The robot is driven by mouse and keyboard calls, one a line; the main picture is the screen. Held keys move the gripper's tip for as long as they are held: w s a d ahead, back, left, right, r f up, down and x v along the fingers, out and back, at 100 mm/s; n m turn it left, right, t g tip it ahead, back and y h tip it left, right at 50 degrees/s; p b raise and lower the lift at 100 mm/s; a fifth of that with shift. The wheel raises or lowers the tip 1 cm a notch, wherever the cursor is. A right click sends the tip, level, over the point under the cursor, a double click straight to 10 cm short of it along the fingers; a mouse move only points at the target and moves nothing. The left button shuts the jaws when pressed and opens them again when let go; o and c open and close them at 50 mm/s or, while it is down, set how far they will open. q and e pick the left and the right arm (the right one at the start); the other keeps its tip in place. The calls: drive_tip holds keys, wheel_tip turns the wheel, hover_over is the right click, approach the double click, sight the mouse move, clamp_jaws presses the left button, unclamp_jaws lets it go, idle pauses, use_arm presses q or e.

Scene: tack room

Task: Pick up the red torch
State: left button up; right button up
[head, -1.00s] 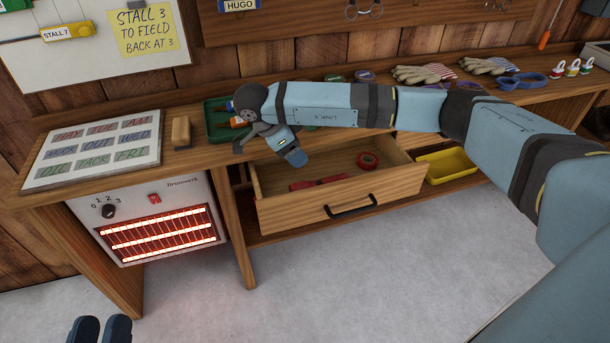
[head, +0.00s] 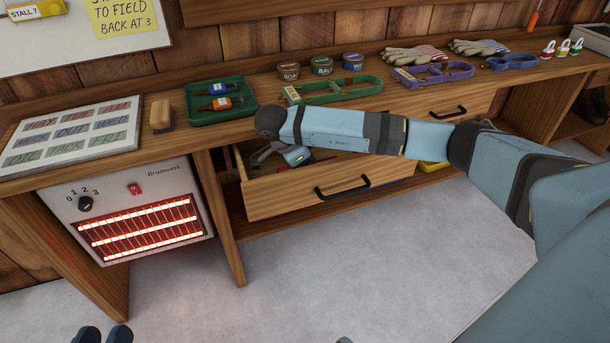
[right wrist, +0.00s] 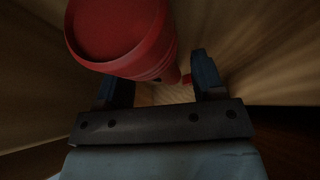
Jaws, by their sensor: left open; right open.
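The red torch (right wrist: 120,35) looms large in the right wrist view, its wide round end toward the camera and its narrower body running down between the two fingers. My right gripper (right wrist: 163,80) is open, with a finger on either side of the torch's narrower part; I cannot tell whether either touches it. In the head view my right gripper (head: 280,157) is down inside the open drawer (head: 290,197), and my forearm hides most of the drawer's contents, including most of the torch. My left gripper (head: 104,335) is open and empty at the bottom left edge, away from the bench.
A glowing heater (head: 140,210) stands under the bench, left of the drawer. The floor in front is clear.

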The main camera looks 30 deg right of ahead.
drive_tip(key=shift+d+f, duration=0.1)
drive_tip(key=shift+d, duration=0.05)
drive_tip(key=c, duration=1.1)
drive_tip(key=shift+c, duration=0.2)
